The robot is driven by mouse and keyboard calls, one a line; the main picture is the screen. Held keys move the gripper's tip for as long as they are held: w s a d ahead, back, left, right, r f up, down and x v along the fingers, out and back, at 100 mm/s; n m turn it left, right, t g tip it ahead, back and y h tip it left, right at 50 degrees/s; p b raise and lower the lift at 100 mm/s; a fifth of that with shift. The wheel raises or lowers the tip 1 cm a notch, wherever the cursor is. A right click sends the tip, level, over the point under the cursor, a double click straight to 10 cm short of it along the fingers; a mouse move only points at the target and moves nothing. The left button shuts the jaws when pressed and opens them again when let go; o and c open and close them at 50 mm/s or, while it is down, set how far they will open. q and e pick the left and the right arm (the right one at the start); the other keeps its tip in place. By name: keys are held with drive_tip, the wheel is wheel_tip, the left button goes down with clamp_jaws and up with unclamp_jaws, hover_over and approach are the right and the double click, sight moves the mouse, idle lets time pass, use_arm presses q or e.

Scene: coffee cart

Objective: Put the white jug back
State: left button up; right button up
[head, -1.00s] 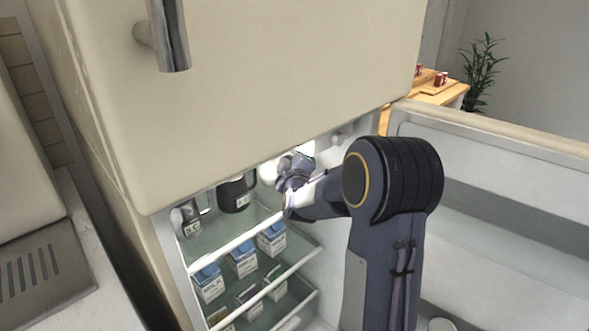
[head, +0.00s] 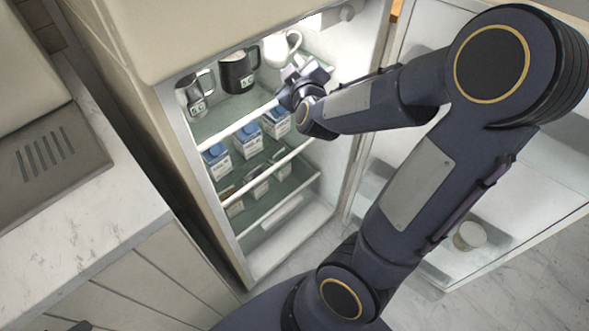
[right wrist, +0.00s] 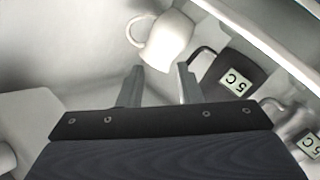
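The white jug (head: 280,47) stands on the upper fridge shelf (head: 214,122), at the right end of a row of jugs. It also shows in the right wrist view (right wrist: 168,41), with its handle toward the left there. My right gripper (right wrist: 160,75) is open, its two fingers apart with nothing between them, and the jug lies just beyond the fingertips. In the head view my right gripper (head: 291,72) is in front of the jug and hides its lower part.
A black jug (head: 238,72) and a steel jug (head: 193,96) labelled 5 C stand left of the white jug. Milk cartons (head: 246,140) fill the shelf below. The open fridge door (head: 400,190) is on the right, a marble counter (head: 95,185) on the left.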

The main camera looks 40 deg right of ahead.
drive_tip(key=s+a+f+m+g+y, duration=0.1)
drive_tip(key=s+a+m+g+y, duration=0.25)
drive_tip(key=s+a+y, duration=0.7)
drive_tip(key=s+a+f+g, duration=0.2)
drive_tip(key=s+a, duration=0.2)
drive_tip(key=s, duration=0.2)
drive_tip(key=s+a+f+m+g, duration=0.1)
drive_tip(key=s+a+g, duration=0.2)
drive_tip(key=s, duration=0.4)
drive_tip(key=shift+a+f, duration=0.35)
drive_tip(key=shift+a, duration=0.05)
use_arm(q)
drive_tip(key=shift+s, duration=0.15)
use_arm(e)
drive_tip(key=shift+s+m+g, duration=0.15)
drive_tip(key=shift+m+g, duration=0.1)
